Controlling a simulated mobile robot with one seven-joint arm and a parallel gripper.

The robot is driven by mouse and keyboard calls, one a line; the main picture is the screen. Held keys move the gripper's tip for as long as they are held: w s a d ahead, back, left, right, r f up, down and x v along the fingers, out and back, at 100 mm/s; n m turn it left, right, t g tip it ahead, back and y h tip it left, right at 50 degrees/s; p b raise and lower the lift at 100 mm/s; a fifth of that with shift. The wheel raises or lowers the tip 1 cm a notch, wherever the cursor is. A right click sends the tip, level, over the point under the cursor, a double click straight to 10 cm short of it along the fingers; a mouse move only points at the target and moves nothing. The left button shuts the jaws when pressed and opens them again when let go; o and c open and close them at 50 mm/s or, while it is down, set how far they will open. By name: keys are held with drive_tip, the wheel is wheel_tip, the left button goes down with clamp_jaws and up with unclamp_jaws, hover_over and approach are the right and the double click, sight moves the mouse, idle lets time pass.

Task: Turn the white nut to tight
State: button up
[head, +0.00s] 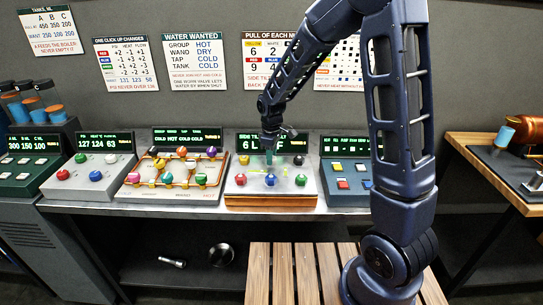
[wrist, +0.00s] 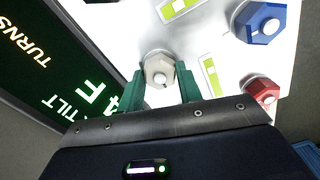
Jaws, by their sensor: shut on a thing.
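The white nut (wrist: 158,68) sits on the pale panel in the wrist view, a hexagon with a round centre stud. My gripper (wrist: 161,86) has its green jaws shut on the nut, one on each side. In the head view my gripper (head: 269,152) points down at the back of the nut panel (head: 246,189), near its display, and the white nut cannot be made out there. A blue nut (wrist: 262,20) and a red nut (wrist: 262,92) show beside it in the wrist view, apart from the jaws.
A panel with coloured knobs (head: 172,180) is to the left, and a button panel (head: 345,175) to the right. Wall charts (head: 194,65) hang behind. A slatted wooden surface (head: 284,273) lies in front.

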drive_tip(key=m, duration=0.8)
drive_tip(key=shift+m, duration=0.3)
drive_tip(key=m, duration=0.4)
drive_tip(key=shift+m, duration=0.3)
drive_tip(key=m, duration=0.4)
drive_tip(key=shift+m, duration=0.3)
drive_tip(key=o, duration=1)
drive_tip(key=shift+r, duration=0.1)
